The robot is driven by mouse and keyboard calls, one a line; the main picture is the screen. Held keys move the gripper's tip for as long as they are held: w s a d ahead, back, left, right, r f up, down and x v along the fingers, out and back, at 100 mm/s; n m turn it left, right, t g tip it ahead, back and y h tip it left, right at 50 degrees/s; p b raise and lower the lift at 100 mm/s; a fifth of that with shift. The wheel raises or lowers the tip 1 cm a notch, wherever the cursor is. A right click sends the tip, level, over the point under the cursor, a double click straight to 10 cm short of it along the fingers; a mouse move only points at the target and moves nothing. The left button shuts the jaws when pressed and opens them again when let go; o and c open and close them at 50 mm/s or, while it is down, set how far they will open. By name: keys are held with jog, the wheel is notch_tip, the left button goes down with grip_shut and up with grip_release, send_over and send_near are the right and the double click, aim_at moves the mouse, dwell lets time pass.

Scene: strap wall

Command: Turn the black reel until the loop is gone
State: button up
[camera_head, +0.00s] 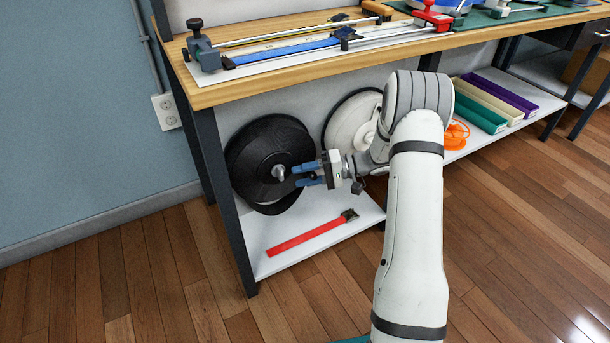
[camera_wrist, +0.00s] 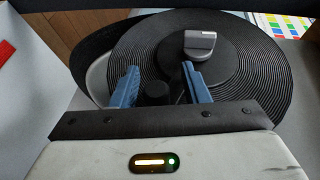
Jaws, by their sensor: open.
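The black reel (camera_head: 262,150) stands upright under the bench at the left, with wound strap rings. It fills much of the wrist view (camera_wrist: 265,75). A slack black loop (camera_head: 278,207) sags below it; in the wrist view the loop (camera_wrist: 92,42) bows out left of the windings, with a pale gap inside. A grey knob (camera_wrist: 200,43) sticks out near the reel's middle. My gripper (camera_head: 296,174) is open in front of the reel, its blue fingers pointing at it beside the knob. A dark round piece (camera_wrist: 157,93) shows between the fingers; I cannot tell whether they touch it.
A white reel (camera_head: 350,122) stands right of the black one, partly behind my arm. A red strap with a dark buckle (camera_head: 305,237) lies on the lower shelf (camera_head: 340,236). The bench top (camera_head: 215,94) is overhead, with a dark leg (camera_head: 228,210) at the left.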

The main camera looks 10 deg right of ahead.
jog(key=shift+d, duration=0.15)
jog(key=d+r+p, duration=0.1)
jog(key=d+p, duration=0.1)
jog(key=d, duration=0.5)
jog(key=shift+s+d+r, duration=0.15)
jog(key=shift+s+d, duration=0.05)
jog(key=shift+d, duration=0.05)
